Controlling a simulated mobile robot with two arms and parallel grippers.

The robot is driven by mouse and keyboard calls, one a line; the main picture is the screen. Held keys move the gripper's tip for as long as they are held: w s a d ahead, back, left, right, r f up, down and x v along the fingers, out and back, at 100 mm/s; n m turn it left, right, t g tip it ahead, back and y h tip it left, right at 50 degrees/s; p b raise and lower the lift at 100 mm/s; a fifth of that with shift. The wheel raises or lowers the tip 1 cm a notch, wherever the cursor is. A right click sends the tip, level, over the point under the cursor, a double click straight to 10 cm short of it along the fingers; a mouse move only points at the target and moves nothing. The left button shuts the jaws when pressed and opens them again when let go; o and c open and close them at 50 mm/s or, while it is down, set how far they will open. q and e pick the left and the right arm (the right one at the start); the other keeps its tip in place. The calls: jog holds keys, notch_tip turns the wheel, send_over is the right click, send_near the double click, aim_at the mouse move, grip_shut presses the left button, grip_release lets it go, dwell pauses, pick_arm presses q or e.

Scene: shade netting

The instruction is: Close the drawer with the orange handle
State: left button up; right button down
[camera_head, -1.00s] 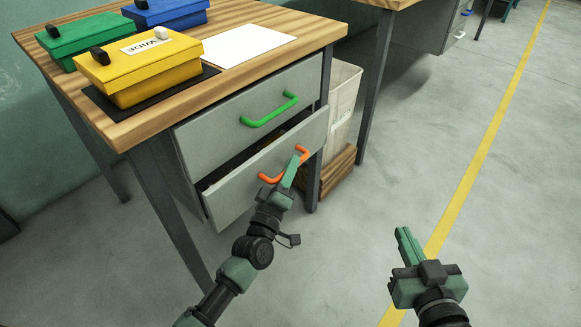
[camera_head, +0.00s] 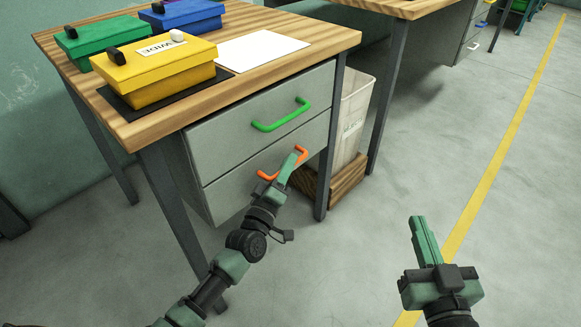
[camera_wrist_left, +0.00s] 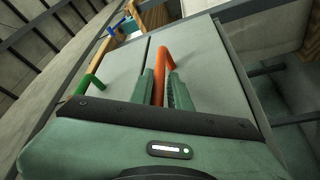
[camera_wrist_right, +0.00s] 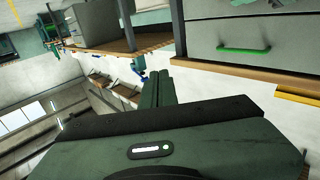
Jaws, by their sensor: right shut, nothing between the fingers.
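The lower drawer (camera_head: 238,190) has a grey front and an orange handle (camera_head: 266,175). Its front looks flush, or almost flush, with the upper drawer, and no inside shows. My left gripper (camera_head: 294,160) is at the handle. In the left wrist view the orange handle (camera_wrist_left: 163,62) runs between the two fingers of the left gripper (camera_wrist_left: 162,82), which are close in on it. My right gripper (camera_head: 421,222) is shut and empty over the floor at the right; its fingers also show together in the right wrist view (camera_wrist_right: 158,80).
The upper drawer with a green handle (camera_head: 281,115) is shut. The wooden desk (camera_head: 300,35) bears yellow (camera_head: 150,78), green and blue boxes and a white sheet (camera_head: 262,50). A pale bin (camera_head: 352,115) in a wooden crate stands right of the desk leg. The floor to the right is clear.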

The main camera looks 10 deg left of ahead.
pick_arm(q)
jog(key=shift+o, duration=0.7)
jog(key=shift+a, duration=0.15)
pick_arm(e)
jog(key=shift+a, duration=0.1)
